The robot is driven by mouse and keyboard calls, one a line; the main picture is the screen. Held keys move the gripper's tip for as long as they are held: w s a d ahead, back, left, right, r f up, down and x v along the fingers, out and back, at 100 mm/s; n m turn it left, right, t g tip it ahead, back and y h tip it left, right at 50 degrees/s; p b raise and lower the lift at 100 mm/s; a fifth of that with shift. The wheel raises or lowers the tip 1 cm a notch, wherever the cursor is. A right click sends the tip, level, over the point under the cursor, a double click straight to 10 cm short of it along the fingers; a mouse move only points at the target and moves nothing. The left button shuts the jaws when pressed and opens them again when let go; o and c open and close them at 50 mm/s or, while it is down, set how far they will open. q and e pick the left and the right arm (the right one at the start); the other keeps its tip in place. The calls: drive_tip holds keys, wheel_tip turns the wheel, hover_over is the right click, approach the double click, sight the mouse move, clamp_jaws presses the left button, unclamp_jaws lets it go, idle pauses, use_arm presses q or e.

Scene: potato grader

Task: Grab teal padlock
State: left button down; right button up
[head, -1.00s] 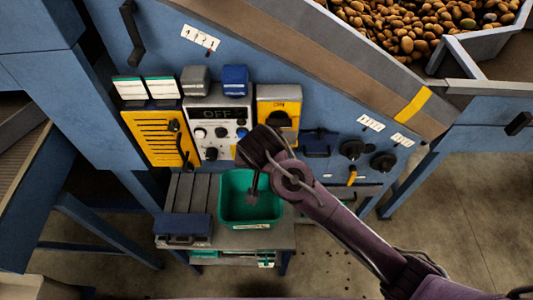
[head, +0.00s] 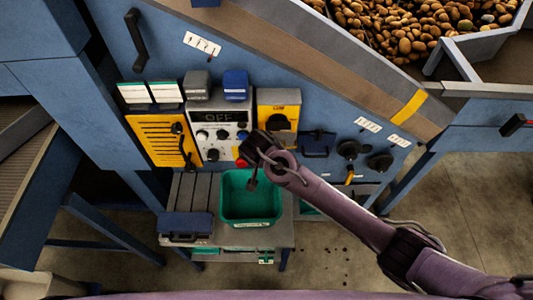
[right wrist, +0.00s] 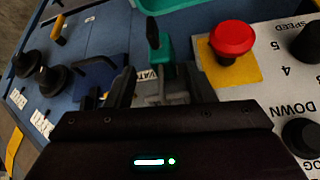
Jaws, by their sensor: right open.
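A small teal thing (right wrist: 164,50), probably the teal padlock, shows in the right wrist view with a black part on it, between and just beyond the fingers of my right gripper (right wrist: 160,84). Grey metal loops lie below it in that view. The right gripper is open, and I cannot tell whether either finger touches the teal thing. In the head view the right gripper (head: 251,180) is in front of the panel, beside the red button and above the green bin; the padlock cannot be made out there. My left gripper is out of view.
The red stop button (right wrist: 232,39) on its yellow plate is close beside the fingers. The control box (head: 218,130) and yellow switch box (head: 279,108) are on the blue panel. A green bin (head: 250,221) and a blue case (head: 186,226) stand on the bench below.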

clamp_jaws()
drive_tip(key=shift+r, duration=0.1)
idle(0.3)
